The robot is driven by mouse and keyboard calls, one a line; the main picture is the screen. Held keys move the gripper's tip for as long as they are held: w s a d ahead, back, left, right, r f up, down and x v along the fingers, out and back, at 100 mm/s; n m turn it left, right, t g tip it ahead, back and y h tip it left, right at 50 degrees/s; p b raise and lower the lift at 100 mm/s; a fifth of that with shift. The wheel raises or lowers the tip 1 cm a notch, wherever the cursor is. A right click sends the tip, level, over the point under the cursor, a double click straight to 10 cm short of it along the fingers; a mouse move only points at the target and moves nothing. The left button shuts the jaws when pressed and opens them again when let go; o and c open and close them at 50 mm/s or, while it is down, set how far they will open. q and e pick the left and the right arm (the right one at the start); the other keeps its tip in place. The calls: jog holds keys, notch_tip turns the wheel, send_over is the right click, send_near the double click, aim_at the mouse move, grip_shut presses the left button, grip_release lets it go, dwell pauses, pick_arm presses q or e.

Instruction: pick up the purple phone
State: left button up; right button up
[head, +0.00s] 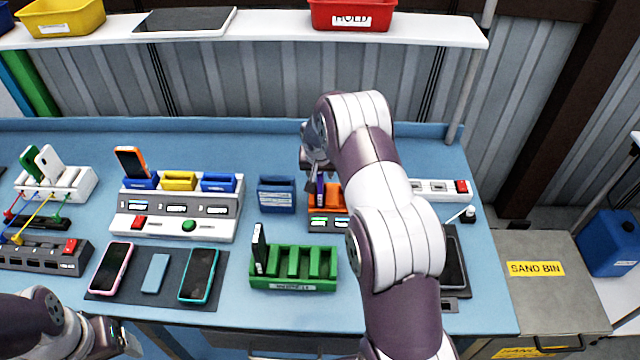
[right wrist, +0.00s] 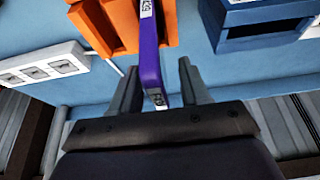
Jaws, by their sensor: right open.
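The purple phone (head: 320,190) stands on edge in the orange rack (head: 328,222) at the back middle of the bench, partly hidden by my right arm. In the right wrist view the purple phone (right wrist: 150,62) rises from the orange rack (right wrist: 108,22) and shows edge-on, with white labels. My right gripper (right wrist: 158,72) is open, with a finger on either side of the phone's near end and gaps visible. In the head view my right gripper (head: 313,178) is small and partly hidden by its wrist. My left gripper (head: 118,338) is low at the left, away from the phone.
A blue holder (head: 276,194) stands just left of the orange rack. A green rack (head: 293,268) with a dark phone (head: 259,248) stands in front. A white power strip (head: 432,188) lies to the right. Several phones lie on a dark mat (head: 140,288) at the left.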

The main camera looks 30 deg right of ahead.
jog(key=shift+d, duration=0.1)
jog(key=shift+c, duration=0.4)
jog(key=shift+s, duration=0.1)
grip_shut()
notch_tip(320, 180, up, 10)
jog(key=b, duration=0.3)
jog(key=shift+r+p, duration=0.65)
jog(key=shift+r, duration=0.15)
